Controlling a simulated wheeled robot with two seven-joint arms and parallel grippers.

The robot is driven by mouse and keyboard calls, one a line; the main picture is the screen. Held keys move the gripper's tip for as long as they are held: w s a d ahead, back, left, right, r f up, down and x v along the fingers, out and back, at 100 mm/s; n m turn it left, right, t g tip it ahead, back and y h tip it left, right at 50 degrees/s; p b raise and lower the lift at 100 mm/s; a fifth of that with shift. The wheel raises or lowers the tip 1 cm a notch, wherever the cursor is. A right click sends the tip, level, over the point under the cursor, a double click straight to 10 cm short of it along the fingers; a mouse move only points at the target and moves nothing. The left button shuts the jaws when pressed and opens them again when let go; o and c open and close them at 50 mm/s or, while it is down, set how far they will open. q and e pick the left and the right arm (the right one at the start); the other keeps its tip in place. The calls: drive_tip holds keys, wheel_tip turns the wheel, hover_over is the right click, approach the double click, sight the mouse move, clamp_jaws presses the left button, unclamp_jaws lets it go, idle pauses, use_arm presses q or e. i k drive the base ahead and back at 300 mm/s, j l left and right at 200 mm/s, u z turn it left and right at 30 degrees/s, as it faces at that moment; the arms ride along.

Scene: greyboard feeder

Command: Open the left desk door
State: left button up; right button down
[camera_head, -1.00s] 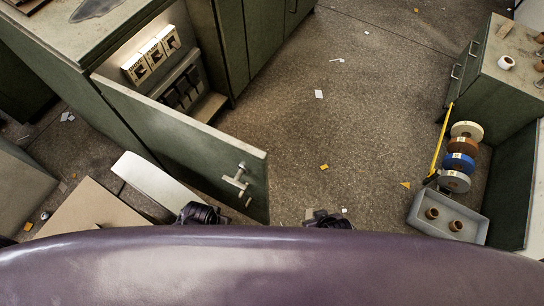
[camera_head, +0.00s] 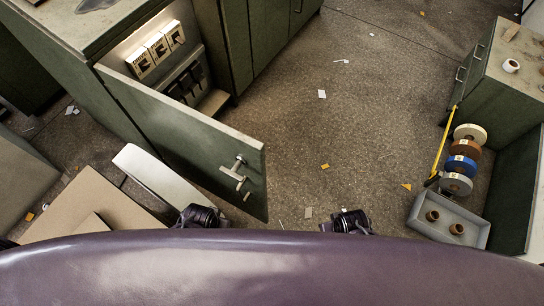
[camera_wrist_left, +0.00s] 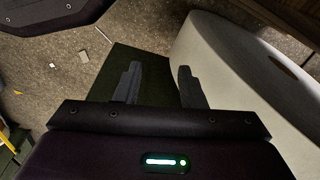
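The left desk door (camera_head: 190,128) is a green panel standing ajar, swung out from the desk at the left. Its metal handle (camera_head: 235,174) is on the outer face near the free edge. Dark parts of my left gripper (camera_head: 200,216) show below the door in the head view, apart from the handle. In the left wrist view its two fingers (camera_wrist_left: 160,70) are spread with nothing held; a dark green surface lies behind them. My right gripper (camera_head: 347,222) shows only as dark parts at the bottom middle; its fingers cannot be made out.
Inside the opening are several white-labelled boxes (camera_head: 158,46). Tape rolls (camera_head: 463,150) and a grey tray (camera_head: 470,230) stand at the right by a green cabinet (camera_head: 500,75). Brown board (camera_head: 85,200) lies at lower left. The middle floor is clear except for scraps.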

sight(195, 144)
drive_tip(key=k+u, duration=0.5)
drive_tip(key=u, duration=0.25)
